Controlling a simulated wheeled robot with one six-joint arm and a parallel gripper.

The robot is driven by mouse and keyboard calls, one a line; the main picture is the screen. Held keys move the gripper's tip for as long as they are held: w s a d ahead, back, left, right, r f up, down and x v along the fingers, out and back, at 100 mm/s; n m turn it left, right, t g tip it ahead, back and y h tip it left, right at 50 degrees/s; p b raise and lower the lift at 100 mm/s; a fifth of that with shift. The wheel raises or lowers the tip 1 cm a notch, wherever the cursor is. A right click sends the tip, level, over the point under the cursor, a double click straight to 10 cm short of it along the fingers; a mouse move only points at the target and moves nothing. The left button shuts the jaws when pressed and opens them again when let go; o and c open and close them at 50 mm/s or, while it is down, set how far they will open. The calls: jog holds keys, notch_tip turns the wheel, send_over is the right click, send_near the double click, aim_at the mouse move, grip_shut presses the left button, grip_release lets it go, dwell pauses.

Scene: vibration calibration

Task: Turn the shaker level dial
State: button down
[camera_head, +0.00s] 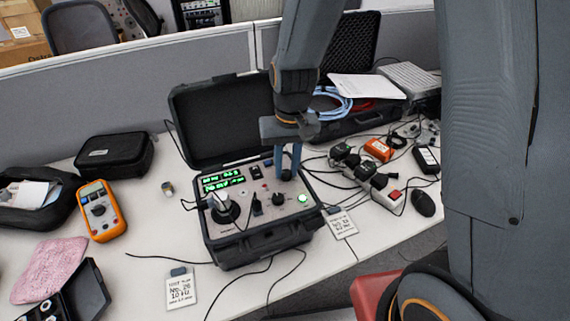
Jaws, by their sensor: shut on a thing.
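An open black case holds a grey control panel (240,205) with green lit displays (222,181), a round green lit button (303,198) and black knobs, one of them near the front right (279,199). My gripper (287,176) points down at the back right of the panel. Its blue-grey fingers are close together, shut on a small control there, which I take to be the shaker level dial. The fingers hide that control, so its setting cannot be read. A round black-based sensor mount (225,209) stands at the panel's left.
The raised case lid (222,118) stands behind the panel, left of my arm. An orange multimeter (101,210) and a black pouch (115,156) lie to the left. A power strip (368,184) with cables and a black mouse (423,203) lie to the right.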

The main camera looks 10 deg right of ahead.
aim_at(288, 172)
jog(key=shift+s+f, duration=0.1)
jog(key=shift+s, duration=0.25)
jog(key=c, duration=1.5)
grip_release()
jog(key=shift+w, duration=0.1)
jog(key=shift+w, duration=0.1)
jog(key=shift+w+r, duration=0.1)
jog(key=shift+r, duration=0.7)
jog(key=r+b, duration=0.1)
jog(key=r, duration=0.5)
jog(key=shift+d+r, duration=0.2)
